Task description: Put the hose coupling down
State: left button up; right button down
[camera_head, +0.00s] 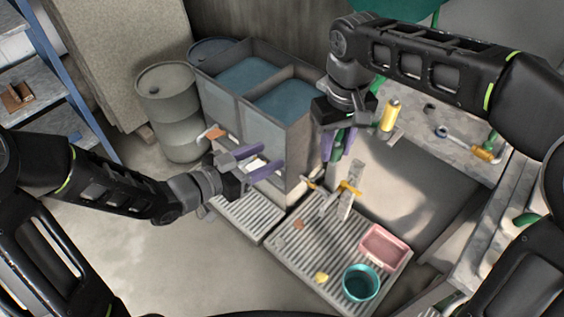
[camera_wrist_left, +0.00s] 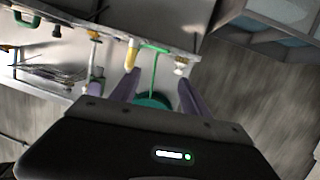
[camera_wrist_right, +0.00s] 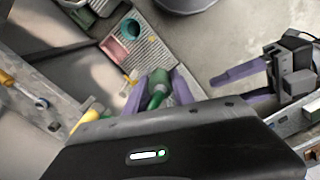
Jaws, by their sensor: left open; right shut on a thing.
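My right gripper (camera_head: 337,147) is shut on a green piece, which looks like the hose coupling (camera_wrist_right: 157,87), seen between the purple fingers in the right wrist view. In the head view the fingers point down, above the far end of the slatted grate, and mostly hide the coupling. My left gripper (camera_head: 258,160) is open and empty in front of the grey tank, its purple fingers apart. In the left wrist view its fingers (camera_wrist_left: 158,88) show with a green-teal thing beyond them.
The two-basin tank (camera_head: 250,130) holds blue liquid. A drum (camera_head: 172,110) stands to its left. On the slatted grate (camera_head: 310,255) are a pink tray (camera_head: 384,246) and a teal bucket (camera_head: 360,283). A yellow cylinder (camera_head: 390,115) is right of my right gripper. The floor at lower left is clear.

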aim_at(337, 149)
pick_arm(q)
jog(key=s+d+r+m+g+h, duration=0.3)
jog(key=s+d+r+m+h, duration=0.1)
jog(key=s+r+h, duration=0.1)
jog(key=shift+s+d+r+m, duration=0.3)
jog(key=shift+s+r+m, duration=0.1)
jog(key=shift+s+r, duration=0.35)
jog(key=shift+f, duration=0.1)
jog(key=x, duration=1.2)
jog(key=shift+s+d, duration=0.1)
jog(key=shift+s, duration=0.05)
jog(key=shift+c, duration=0.2)
grip_shut()
pick_arm(e)
jog(key=c, duration=1)
grip_release()
jog(key=shift+r, duration=0.15)
